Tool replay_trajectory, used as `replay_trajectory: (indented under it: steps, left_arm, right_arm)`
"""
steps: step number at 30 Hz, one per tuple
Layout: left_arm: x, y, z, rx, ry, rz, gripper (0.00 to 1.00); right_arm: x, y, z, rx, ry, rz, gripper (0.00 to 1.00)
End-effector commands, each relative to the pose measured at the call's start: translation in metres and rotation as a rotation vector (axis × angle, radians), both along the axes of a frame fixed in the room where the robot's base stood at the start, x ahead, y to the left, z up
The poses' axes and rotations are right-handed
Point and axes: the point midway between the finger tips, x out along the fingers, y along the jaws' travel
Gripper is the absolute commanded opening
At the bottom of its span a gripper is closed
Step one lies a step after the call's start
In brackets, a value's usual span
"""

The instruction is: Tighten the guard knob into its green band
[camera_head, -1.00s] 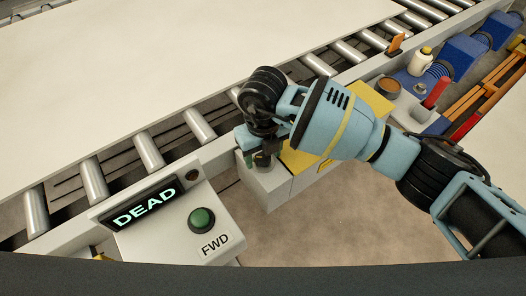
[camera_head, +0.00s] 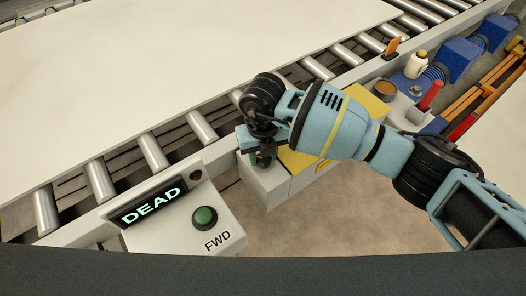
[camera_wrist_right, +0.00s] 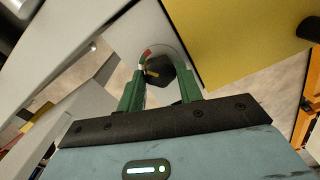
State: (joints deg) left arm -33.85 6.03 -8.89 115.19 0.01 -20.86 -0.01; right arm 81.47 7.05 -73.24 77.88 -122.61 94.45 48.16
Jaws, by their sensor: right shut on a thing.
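The guard knob (camera_wrist_right: 158,71) is black with a yellow mark and sits on a pale round plate in the right wrist view. A curved scale (camera_wrist_right: 147,52) around it shows a red part at upper left. Its green band is hard to tell from the green fingers. My right gripper (camera_wrist_right: 161,88) has one finger on each side of the knob and is shut on it. In the head view, my right gripper (camera_head: 263,158) points down at the grey box beside the conveyor and mostly hides the knob. The yellow guard (camera_wrist_right: 235,40) is beside the knob. My left gripper is out of view.
A control panel (camera_head: 180,238) with a lit DEAD display (camera_head: 150,206) and a green FWD button (camera_head: 205,217) stands left of my gripper. The roller conveyor (camera_head: 152,151) bears a large pale sheet (camera_head: 160,60). A red-handled item (camera_head: 431,95) and white bottle (camera_head: 415,64) stand at the right.

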Motion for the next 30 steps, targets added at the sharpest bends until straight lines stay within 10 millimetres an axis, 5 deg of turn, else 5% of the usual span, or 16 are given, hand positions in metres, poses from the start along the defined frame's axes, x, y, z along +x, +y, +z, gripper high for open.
replay_trajectory:
  steps: [6, 7, 12, 22, 30]
  left_arm:
    - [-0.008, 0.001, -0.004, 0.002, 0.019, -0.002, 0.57]
    - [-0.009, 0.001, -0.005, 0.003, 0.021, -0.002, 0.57]
    - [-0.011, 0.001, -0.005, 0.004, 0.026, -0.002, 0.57]
    - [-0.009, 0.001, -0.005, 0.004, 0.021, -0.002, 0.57]
    - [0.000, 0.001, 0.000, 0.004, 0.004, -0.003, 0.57]
  right_arm:
    - [0.001, 0.000, 0.000, 0.002, -0.002, -0.003, 0.13]
    - [0.001, 0.000, 0.000, 0.002, -0.002, -0.003, 0.37]
    - [0.001, 0.000, 0.000, 0.002, -0.002, -0.002, 0.57]
    - [0.001, 0.000, 0.004, 0.002, -0.003, -0.001, 0.57]
    - [0.002, 0.000, 0.042, 0.002, -0.004, 0.000, 0.57]
